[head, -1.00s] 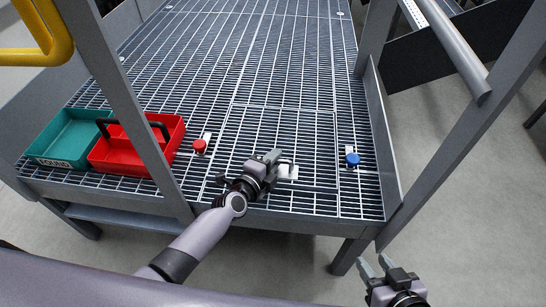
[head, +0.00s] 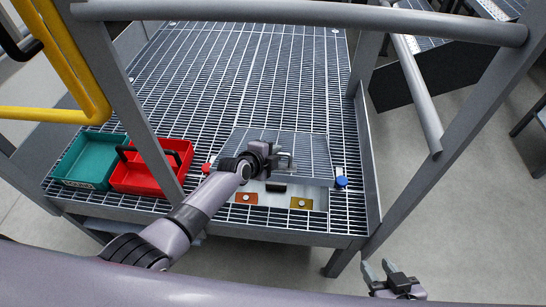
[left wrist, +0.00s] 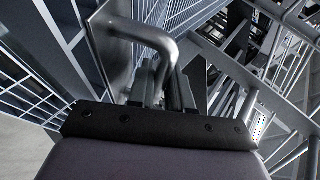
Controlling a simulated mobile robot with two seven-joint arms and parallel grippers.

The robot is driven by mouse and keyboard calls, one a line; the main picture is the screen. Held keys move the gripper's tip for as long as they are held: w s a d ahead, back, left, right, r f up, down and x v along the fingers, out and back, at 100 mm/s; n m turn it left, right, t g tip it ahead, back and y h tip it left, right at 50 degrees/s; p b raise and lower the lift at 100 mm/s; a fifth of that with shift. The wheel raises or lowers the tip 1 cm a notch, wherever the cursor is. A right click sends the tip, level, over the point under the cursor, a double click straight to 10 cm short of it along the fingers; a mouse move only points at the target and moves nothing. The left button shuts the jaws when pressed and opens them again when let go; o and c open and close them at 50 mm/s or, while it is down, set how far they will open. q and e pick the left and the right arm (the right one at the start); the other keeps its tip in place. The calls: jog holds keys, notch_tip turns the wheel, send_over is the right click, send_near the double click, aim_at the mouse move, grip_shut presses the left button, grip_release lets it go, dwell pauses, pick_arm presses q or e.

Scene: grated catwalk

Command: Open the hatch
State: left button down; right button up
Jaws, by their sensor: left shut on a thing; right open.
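The hatch (head: 312,153) is a grated panel in the catwalk, tilted up at its near edge with an opening (head: 272,201) below it. My left gripper (head: 284,161) is shut on the hatch handle, a bent metal bar that shows in the left wrist view (left wrist: 150,32). The arm hides part of the hatch's left side. A red knob (head: 207,168) sits left of the hatch and a blue knob (head: 341,181) right of it. My right gripper (head: 383,272) is open and empty, off the catwalk at the lower right.
In the opening show an orange plate (head: 246,198), a yellow-brown plate (head: 301,203) and a small dark thing (head: 276,188). A teal bin (head: 84,160) and a red tray (head: 140,180) stand at the left. Grey posts and a rail (head: 300,12) frame the catwalk.

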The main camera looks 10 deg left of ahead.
pick_arm(q)
jog(key=w+r, duration=0.1)
jog(key=w+r+g, duration=0.1)
jog(key=shift+r, duration=0.4)
jog(key=shift+w+r+g, duration=0.5)
jog(key=shift+w+r, duration=0.1)
jog(key=shift+r, duration=0.1)
jog(key=shift+d, duration=0.1)
jog(key=c, duration=1.1)
grip_release()
